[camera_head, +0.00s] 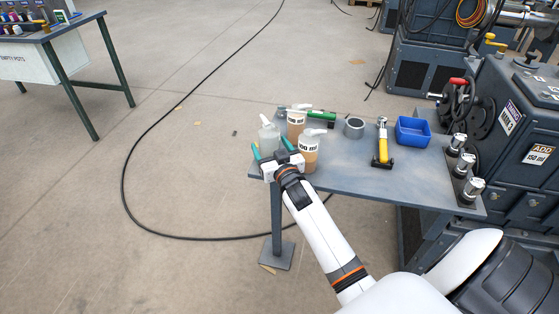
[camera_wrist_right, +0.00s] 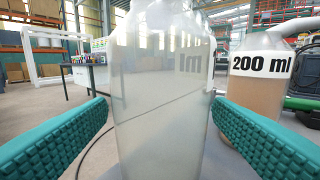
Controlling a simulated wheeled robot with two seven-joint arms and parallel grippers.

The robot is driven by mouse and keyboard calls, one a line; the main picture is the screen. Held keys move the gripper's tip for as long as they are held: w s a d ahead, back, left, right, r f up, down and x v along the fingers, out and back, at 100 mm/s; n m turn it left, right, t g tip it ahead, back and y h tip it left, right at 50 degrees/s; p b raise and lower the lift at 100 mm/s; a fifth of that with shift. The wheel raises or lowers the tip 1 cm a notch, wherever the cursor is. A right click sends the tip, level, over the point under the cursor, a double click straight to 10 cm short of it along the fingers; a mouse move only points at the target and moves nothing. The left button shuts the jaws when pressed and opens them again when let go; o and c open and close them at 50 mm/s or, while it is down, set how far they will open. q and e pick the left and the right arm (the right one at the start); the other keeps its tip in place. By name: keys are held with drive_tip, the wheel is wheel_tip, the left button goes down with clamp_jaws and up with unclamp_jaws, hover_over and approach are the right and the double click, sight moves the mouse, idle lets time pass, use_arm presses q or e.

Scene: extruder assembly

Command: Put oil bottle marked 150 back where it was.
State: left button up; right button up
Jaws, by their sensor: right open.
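A pale, see-through bottle (camera_head: 268,137) stands upright at the left end of the grey table. My right gripper (camera_head: 272,148) is open, with its teal fingers on either side of this bottle. In the right wrist view the bottle (camera_wrist_right: 160,95) fills the space between the fingers, with visible gaps; its lettering looks mirrored and its number cannot be read. Two bottles with brown contents stand close by: one behind (camera_head: 296,125), one to the right (camera_head: 309,155). A brown bottle in the wrist view (camera_wrist_right: 262,85) reads "200 ml". No readable 150 label shows on a bottle. My left gripper is out of view.
The grey table (camera_head: 345,172) also holds a green tool (camera_head: 320,116), a grey ring (camera_head: 354,128), a yellow-black tool (camera_head: 382,145), a blue bin (camera_head: 412,131) and metal cylinders (camera_head: 465,165). The machine at right bears an "ADD 150 ml" sign (camera_head: 539,154). Another table (camera_head: 50,38) stands far left.

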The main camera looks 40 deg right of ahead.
drive_tip(key=v, duration=0.9)
drive_tip(key=s+a+f+n+g+y, duration=0.2)
drive_tip(key=a+f+n+g+y, duration=0.15)
drive_tip(key=a+f, duration=0.8)
drive_tip(key=s+f+g, duration=0.2)
drive_tip(key=s+f, duration=0.1)
drive_tip(key=f, duration=0.6)
drive_tip(key=s+f+g, duration=0.2)
drive_tip(key=s+f, duration=0.2)
drive_tip(key=f, duration=0.5)
drive_tip(key=s+f+g, duration=0.5)
drive_tip(key=s+f, duration=1.2)
drive_tip(key=s, duration=0.1)
drive_tip(key=s+f+g, duration=0.2)
drive_tip(key=s, duration=0.6)
drive_tip(key=s+f+n+g, duration=0.1)
drive_tip(key=s+f+g, duration=0.1)
drive_tip(key=s, duration=0.6)
drive_tip(key=shift+d+f, duration=0.3)
drive_tip(key=shift+f, duration=0.5)
drive_tip(key=shift+n+y, duration=0.25)
